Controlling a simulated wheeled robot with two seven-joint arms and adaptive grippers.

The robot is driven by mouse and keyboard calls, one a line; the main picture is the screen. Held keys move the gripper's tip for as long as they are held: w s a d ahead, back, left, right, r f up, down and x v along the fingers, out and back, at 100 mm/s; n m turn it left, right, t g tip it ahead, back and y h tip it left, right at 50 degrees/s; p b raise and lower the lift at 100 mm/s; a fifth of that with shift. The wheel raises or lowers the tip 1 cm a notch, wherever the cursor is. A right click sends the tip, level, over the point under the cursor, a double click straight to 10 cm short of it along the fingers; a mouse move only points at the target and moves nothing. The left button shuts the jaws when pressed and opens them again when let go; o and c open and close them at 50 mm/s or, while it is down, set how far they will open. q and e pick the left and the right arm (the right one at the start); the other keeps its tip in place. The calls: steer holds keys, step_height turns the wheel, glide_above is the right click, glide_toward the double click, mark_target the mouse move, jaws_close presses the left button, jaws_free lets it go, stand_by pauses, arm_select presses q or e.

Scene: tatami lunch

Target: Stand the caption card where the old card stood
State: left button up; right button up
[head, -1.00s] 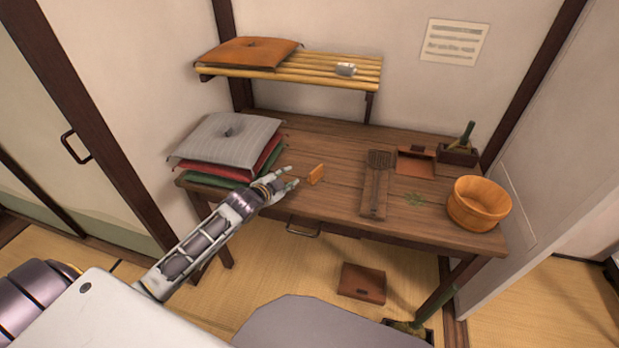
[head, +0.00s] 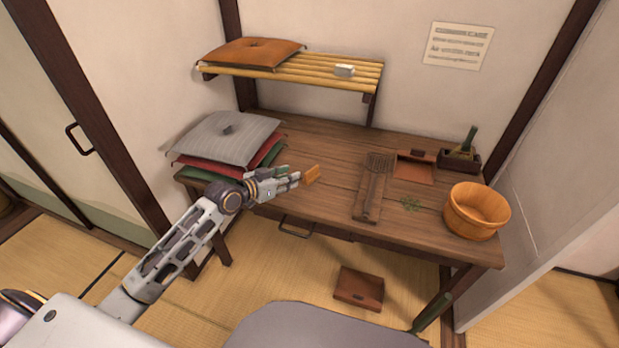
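A small orange card-like piece (head: 312,174) is at the front left part of the wooden desk, beside the cushion stack. I cannot read any caption on it. My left gripper (head: 294,178) reaches over the desk's front edge from the left, with its fingertips right at the piece's left side. I cannot tell whether the fingers are closed on it or just beside it. A small white block-like item (head: 344,70) sits on the slatted shelf; I cannot tell what it is. My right gripper is not in view.
Stacked cushions (head: 228,137) stand left on the desk (head: 320,145). A brown box (head: 359,287) lies on the floor.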

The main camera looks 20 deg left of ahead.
mark_target(315, 168)
arm_select(q)
steer(key=shift+w, duration=0.15)
steer(key=shift+x, duration=1.6)
steer(key=shift+w+d+f+b, duration=0.25)
steer(key=shift+w+f+b, duration=0.1)
steer(key=shift+w, duration=0.2)
steer(key=shift+x, duration=1.05)
steer(key=shift+b+x, duration=0.3)
steer(key=shift+x, duration=0.55)
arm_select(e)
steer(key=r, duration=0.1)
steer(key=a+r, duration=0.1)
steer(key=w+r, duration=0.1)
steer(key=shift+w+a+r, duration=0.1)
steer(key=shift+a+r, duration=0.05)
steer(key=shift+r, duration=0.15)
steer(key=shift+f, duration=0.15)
arm_select(q)
steer(key=shift+w, duration=0.15)
